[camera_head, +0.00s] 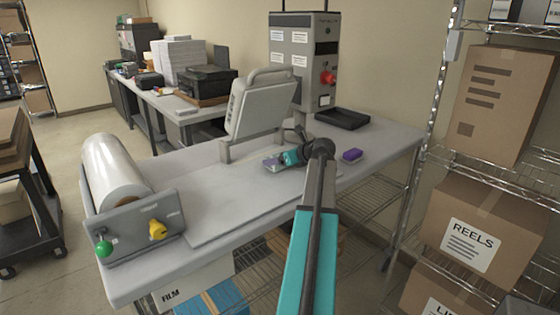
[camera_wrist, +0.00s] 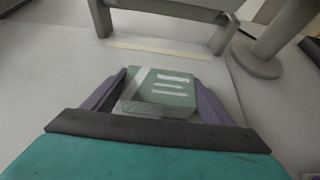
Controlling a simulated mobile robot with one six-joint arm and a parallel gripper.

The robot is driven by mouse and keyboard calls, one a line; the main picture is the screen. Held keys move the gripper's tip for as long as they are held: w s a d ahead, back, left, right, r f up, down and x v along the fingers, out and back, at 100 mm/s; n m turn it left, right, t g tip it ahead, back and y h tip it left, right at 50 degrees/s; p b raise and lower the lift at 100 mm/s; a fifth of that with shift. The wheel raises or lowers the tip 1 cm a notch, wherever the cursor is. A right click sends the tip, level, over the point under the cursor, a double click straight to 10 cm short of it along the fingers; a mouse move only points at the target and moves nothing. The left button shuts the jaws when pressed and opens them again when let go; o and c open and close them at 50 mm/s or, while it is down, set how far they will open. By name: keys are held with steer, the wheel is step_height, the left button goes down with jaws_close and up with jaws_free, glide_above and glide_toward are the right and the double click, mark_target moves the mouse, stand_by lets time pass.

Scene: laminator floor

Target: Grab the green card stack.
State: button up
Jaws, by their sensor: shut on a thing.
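The green card stack (camera_wrist: 160,92) shows in the wrist view as a flat green block with white stripes on top. It lies between the two purple fingers of my gripper (camera_wrist: 162,102), which are shut on its left and right sides. In the head view my gripper (camera_head: 273,164) is low over the grey worktable (camera_head: 225,195), just in front of the grey press frame. There the stack is too small and hidden by the fingers to make out clearly. I cannot tell whether it touches the tabletop.
A purple block (camera_head: 352,154) lies right of my gripper. A black tray (camera_head: 342,118) and a tall grey control unit (camera_head: 303,60) stand behind. A film roll (camera_head: 113,170) is at the table's left end. A wire rack with cartons (camera_head: 475,235) stands at the right. The front tabletop is clear.

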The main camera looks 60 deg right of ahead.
steer(key=shift+r+b, duration=0.5)
steer(key=shift+r, duration=0.95)
steer(key=shift+s+a+r, duration=0.15)
steer(key=shift+s, duration=0.1)
steer(key=s+a+b, duration=0.1)
steer(key=s+a, duration=0.1)
steer(key=s, duration=0.2)
steer(key=s+a+r+b, duration=0.1)
steer(key=s+a, duration=0.1)
steer(key=s, duration=0.2)
steer(key=s+a+b, duration=0.1)
steer(key=s+a, duration=0.2)
steer(key=s, duration=0.1)
steer(key=shift+s+r, duration=0.15)
steer(key=shift+s, duration=0.1)
steer(key=shift+s+a+r, duration=0.1)
steer(key=shift+s+a, duration=0.2)
steer(key=shift+s, duration=0.15)
